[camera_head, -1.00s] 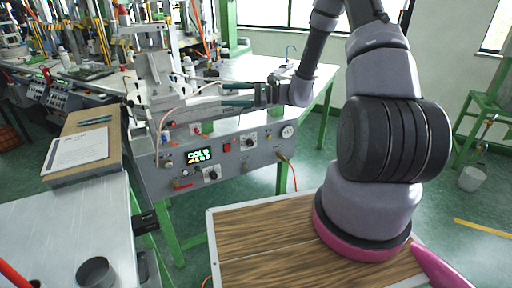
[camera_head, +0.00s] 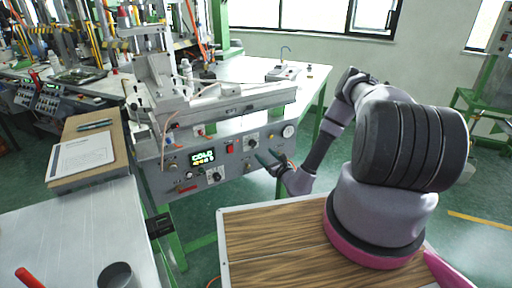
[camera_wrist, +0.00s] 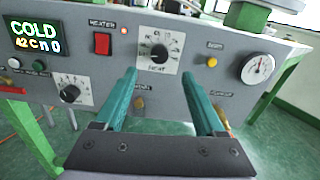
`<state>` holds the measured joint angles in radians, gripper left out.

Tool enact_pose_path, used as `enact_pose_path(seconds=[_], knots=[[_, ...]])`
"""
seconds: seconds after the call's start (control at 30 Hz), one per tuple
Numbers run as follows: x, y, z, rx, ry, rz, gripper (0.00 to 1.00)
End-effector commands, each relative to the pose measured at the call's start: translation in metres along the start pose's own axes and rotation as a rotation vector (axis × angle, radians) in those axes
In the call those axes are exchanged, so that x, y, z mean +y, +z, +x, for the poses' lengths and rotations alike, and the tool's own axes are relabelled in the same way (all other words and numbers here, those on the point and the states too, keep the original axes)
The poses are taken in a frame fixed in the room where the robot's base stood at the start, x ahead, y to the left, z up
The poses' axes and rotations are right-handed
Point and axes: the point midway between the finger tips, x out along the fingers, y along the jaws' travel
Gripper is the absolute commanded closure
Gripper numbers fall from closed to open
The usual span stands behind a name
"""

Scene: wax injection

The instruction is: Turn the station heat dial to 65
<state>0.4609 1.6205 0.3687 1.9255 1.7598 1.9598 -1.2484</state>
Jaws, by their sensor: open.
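The grey station panel (camera_head: 180,180) faces me, with a lit display (camera_head: 203,158) reading "COLD" and a smaller line below. In the wrist view, a black dial (camera_wrist: 158,53) on a white scale plate sits ahead, between and beyond my two teal fingertips; its label looks like "HEAT". It also shows in the head view (camera_head: 251,142). My gripper (camera_wrist: 159,75) is open and empty, its fingers apart below the dial's sides; I cannot tell the remaining gap. In the head view my gripper (camera_head: 264,158) is in front of the panel's right part. A second black dial (camera_wrist: 69,93) sits lower left.
A red heater switch (camera_wrist: 102,43) is left of the dial, with a small lamp beside it. A yellow button (camera_wrist: 212,62) and a round gauge (camera_wrist: 257,68) are to the right. A wooden-topped surface (camera_head: 270,245) lies below my arm.

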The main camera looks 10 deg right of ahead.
Motion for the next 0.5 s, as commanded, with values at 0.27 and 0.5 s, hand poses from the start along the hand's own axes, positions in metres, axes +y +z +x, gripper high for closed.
enact_pose_path(seconds=[0.27, 0.5], knots=[[0.001, 0.001, 0.054, -0.004, 0.003, -0.003, 0.28], [0.001, 0.001, 0.083, -0.002, 0.002, -0.001, 0.28]])
